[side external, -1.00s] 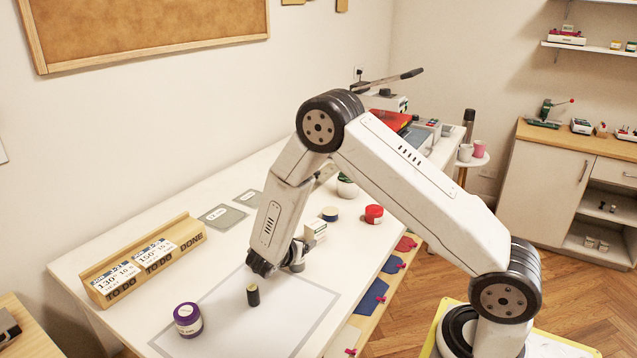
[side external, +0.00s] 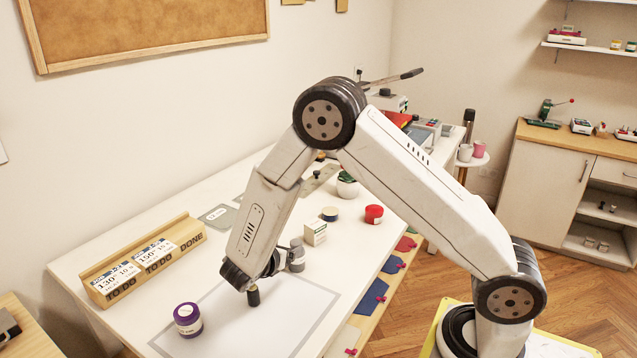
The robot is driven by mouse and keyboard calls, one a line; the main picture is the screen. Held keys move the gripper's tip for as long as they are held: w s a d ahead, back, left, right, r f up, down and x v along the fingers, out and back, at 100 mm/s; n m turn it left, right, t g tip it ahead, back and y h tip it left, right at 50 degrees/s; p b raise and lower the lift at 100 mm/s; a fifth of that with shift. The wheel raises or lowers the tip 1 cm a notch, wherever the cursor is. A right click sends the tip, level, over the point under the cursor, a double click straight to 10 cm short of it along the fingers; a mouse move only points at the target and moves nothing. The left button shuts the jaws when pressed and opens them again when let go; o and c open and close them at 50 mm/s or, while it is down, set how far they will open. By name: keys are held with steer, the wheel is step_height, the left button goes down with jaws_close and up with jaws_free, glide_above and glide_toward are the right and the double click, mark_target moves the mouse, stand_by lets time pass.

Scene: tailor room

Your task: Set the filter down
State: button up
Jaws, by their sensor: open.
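I cannot tell for certain which thing is the filter. A small dark cylinder (side external: 253,297) stands upright on the pale grey-bordered mat (side external: 288,318); its top is hidden by my gripper. My gripper (side external: 250,286) points down right at the cylinder, with its fingers mostly hidden by its dark housing. It is open. Whether the fingers stand around the cylinder or touch it cannot be seen.
A grey jar (side external: 296,256) and a small white box (side external: 315,233) stand close behind my gripper. A wooden card rack (side external: 143,262) is at the left. The mat's front is clear.

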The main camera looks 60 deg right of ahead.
steer(key=shift+v, duration=1.85)
steer(key=shift+s, duration=0.1)
steer(key=s+a+r+m+y, duration=0.1)
steer(key=s+a+m+y, duration=0.1)
steer(key=s+m+y, duration=0.4)
steer(key=s+a+r+m+y, duration=0.1)
steer(key=s+r+m+y, duration=0.1)
steer(key=s+m+y, duration=0.5)
steer(key=m, duration=0.6)
steer(key=shift+s+a+m+t, duration=0.3)
steer(key=shift+s+a+m, duration=0.05)
steer(key=shift+m, duration=0.05)
